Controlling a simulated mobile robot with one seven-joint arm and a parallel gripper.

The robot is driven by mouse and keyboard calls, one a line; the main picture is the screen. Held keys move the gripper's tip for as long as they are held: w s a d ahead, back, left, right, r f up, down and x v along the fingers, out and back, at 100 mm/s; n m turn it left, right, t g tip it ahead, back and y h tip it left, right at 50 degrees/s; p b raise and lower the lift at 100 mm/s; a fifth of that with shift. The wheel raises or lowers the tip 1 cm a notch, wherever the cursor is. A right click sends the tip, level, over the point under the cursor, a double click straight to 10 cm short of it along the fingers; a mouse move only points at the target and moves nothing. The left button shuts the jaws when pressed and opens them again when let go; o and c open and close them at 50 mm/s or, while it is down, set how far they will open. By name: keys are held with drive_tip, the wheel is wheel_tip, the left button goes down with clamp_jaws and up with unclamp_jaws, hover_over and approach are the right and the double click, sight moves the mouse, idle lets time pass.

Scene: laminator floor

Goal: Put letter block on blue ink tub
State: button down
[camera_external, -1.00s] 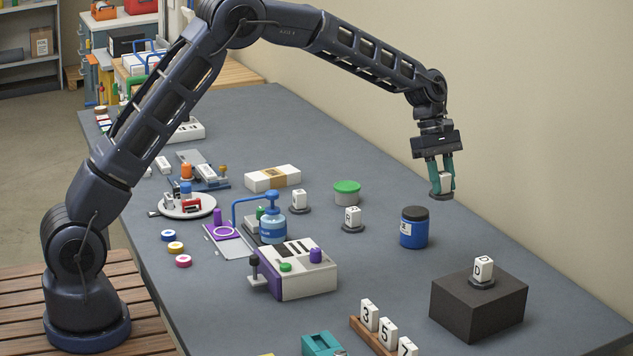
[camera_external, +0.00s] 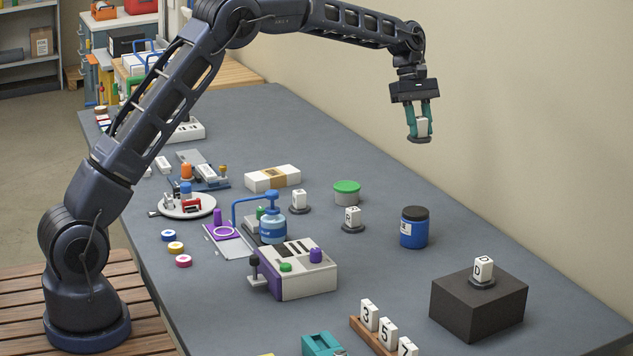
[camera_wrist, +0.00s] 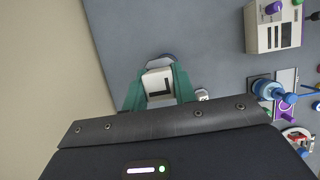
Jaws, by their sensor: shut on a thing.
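My gripper (camera_external: 422,120) is shut on a white letter block (camera_external: 422,127) with a dark round base, held high above the table. In the wrist view the block (camera_wrist: 158,85) sits between the teal fingers, its top showing a dark L-shaped mark. The blue ink tub (camera_external: 413,228), with a black lid, stands upright on the table, below the gripper in the external view and apart from the held block. I cannot make out the tub in the wrist view. Other letter blocks stand on dark bases: one marked R (camera_external: 352,217), one behind it (camera_external: 299,200), and one marked D (camera_external: 482,269).
The D block stands on a black box (camera_external: 477,308) at the right. A green-lidded tub (camera_external: 346,192) stands left of the blue tub. A white machine (camera_external: 305,277), a blue pump bottle (camera_external: 272,225) and a number rack (camera_external: 372,335) are nearer. The wall runs along the right.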

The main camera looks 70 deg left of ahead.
wheel_tip(320, 180, down, 18)
drive_tip(key=shift+r, duration=0.15)
idle(0.5)
drive_tip(key=c, duration=1.1)
unclamp_jaws()
